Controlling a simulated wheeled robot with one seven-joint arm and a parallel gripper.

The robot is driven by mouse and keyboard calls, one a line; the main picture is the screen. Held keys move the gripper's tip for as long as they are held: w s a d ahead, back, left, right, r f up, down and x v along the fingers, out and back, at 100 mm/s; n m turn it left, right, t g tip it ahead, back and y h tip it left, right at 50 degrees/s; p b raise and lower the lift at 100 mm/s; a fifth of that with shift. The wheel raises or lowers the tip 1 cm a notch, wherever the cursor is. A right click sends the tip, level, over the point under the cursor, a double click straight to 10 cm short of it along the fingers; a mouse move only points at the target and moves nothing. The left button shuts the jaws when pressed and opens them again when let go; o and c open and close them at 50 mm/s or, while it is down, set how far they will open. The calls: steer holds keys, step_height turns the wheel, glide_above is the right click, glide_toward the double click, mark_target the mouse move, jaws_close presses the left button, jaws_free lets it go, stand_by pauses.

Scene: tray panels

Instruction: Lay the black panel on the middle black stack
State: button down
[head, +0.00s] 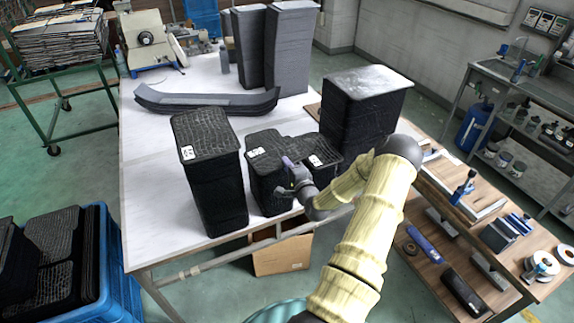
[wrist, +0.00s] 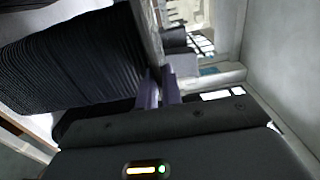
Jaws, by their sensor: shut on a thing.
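The middle black stack (head: 266,190) stands near the table's front edge, with a white label on its top. My gripper (head: 291,168) is at the right front of this stack's top, shut on the edge of the black panel (head: 318,149). The panel has a white label and lies level over the stack's top, overlapping it. In the wrist view the purple fingers (wrist: 160,90) pinch the panel, seen edge-on as a thin grey strip (wrist: 148,28) close along a black stack (wrist: 75,62). I cannot tell whether panel and stack touch.
A taller black stack (head: 212,180) stands to the left and another black stack (head: 362,105) behind right. Curved dark panels (head: 205,100) and tall grey stacks (head: 292,50) are farther back. The white table (head: 150,165) is bare at left. A blue crate (head: 112,270) holds black panels.

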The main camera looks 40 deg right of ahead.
steer(key=shift+f, duration=0.35)
steer(key=shift+s+d+f, duration=0.1)
steer(key=shift+d, duration=0.1)
steer(key=shift+s, duration=0.15)
steer(key=shift+a, duration=0.15)
steer(key=c, duration=1.6)
jaws_free()
steer(key=shift+w+a+f, duration=0.1)
steer(key=shift+w, duration=0.1)
steer(key=shift+o, duration=0.2)
steer(key=shift+s, duration=0.15)
steer(key=b+v, duration=0.5)
steer(key=v, duration=0.7)
